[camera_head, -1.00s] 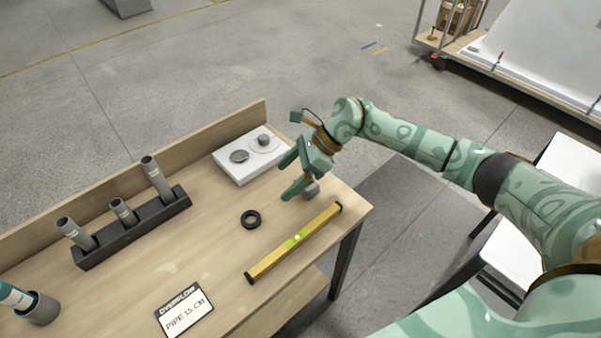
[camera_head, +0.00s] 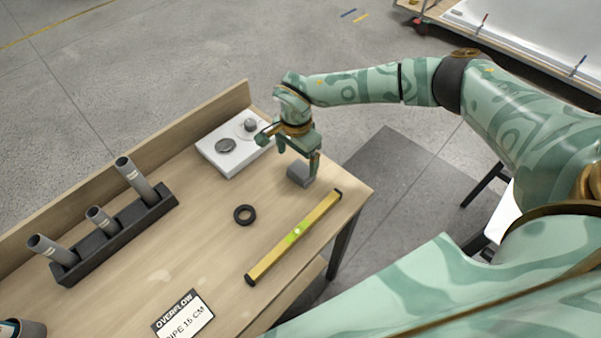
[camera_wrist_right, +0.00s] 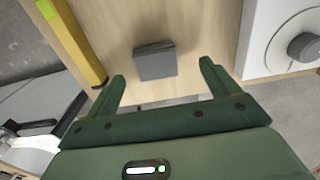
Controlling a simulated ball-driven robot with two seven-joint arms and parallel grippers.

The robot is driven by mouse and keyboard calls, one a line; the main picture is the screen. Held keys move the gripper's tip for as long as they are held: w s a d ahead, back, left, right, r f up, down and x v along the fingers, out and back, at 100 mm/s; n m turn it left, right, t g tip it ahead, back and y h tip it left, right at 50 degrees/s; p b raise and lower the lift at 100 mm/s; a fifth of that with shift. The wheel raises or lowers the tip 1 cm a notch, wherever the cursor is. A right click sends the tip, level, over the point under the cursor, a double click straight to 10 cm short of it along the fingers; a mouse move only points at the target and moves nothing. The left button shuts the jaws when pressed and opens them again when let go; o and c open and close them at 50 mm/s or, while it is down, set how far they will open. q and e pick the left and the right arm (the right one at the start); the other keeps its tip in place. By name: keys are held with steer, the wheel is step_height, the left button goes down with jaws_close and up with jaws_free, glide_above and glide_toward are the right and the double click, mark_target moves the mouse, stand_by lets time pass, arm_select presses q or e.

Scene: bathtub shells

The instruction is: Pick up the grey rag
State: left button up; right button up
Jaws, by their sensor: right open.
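The grey rag (camera_head: 299,174) is a small folded block on the wooden table, near its right end. In the right wrist view the rag (camera_wrist_right: 155,62) lies just beyond the fingertips, between their lines and a little left of centre. My right gripper (camera_head: 291,160) is above the rag in the head view, pointing down, and partly covers it. In the right wrist view its two green fingers (camera_wrist_right: 162,75) are wide apart with nothing between them. My left gripper is not in view.
A yellow level (camera_head: 297,232) lies right of a black ring (camera_head: 244,215). A white box with round fittings (camera_head: 232,163) stands behind. A black rack (camera_head: 118,236) holds grey pipes at left. An overflow label (camera_head: 185,315) lies in front.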

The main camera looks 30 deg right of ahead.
mark_target(300, 170)
steer(key=f, duration=0.3)
steer(key=f+b, duration=0.1)
steer(key=f, duration=0.1)
steer(key=shift+s+d+f, duration=0.25)
steer(key=shift+s+f, duration=0.1)
steer(key=shift+r, duration=0.1)
steer(key=c, duration=1.1)
